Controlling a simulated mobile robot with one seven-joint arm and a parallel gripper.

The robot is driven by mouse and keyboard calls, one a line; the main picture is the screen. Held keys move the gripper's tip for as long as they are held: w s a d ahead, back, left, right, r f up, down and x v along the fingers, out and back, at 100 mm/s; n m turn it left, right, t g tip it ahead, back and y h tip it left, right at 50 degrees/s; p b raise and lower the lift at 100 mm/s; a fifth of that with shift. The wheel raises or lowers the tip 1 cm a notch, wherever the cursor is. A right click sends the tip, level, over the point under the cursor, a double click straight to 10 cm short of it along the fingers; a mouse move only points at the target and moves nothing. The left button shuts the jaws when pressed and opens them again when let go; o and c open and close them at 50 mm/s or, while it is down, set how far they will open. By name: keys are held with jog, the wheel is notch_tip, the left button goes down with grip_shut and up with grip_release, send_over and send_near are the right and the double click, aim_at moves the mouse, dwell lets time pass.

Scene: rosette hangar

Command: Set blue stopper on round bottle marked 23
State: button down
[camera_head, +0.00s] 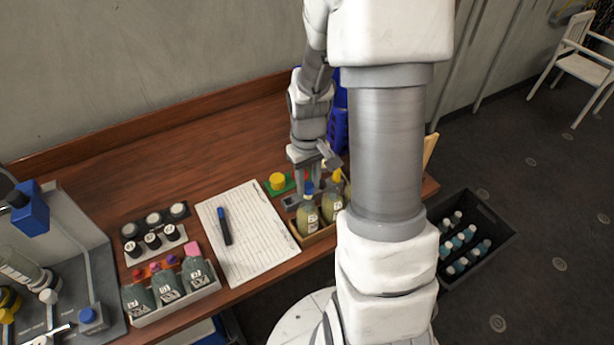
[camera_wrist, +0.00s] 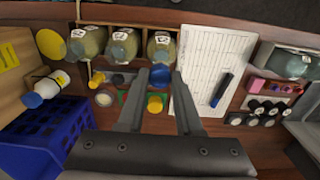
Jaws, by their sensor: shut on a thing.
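My gripper (camera_head: 307,180) is shut on a blue stopper (camera_head: 309,187), which also shows between the fingertips in the wrist view (camera_wrist: 160,76). In the head view the stopper is at the neck of the nearest round bottle (camera_head: 308,217) in the wooden rack. I cannot tell whether it touches the mouth. In the wrist view this rack holds three round bottles in a row (camera_wrist: 88,42), (camera_wrist: 122,46), (camera_wrist: 161,46), with the stopper by the rightmost one. Their label numbers are too small to read surely.
A yellow cap (camera_head: 277,181) sits on a green piece beside the rack. A paper sheet (camera_head: 258,245) with a blue marker (camera_head: 224,226) lies to the left. A white tray (camera_head: 177,306) holds more bottles. A blue crate (camera_wrist: 40,135) stands close by. A black crate (camera_head: 502,236) is right of the table.

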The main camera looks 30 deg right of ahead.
jog(key=shift+s+a, duration=0.1)
jog(key=shift+f+b, duration=1.3)
jog(key=shift+f, duration=0.45)
jog(key=shift+f+b, duration=0.35)
jog(key=shift+b, duration=0.05)
dwell(0.4)
dwell(0.8)
jog(key=shift+c, duration=0.5)
grip_release()
jog(key=shift+r, duration=0.1)
jog(key=shift+r+p, duration=2.85)
jog(key=shift+r, duration=0.9)
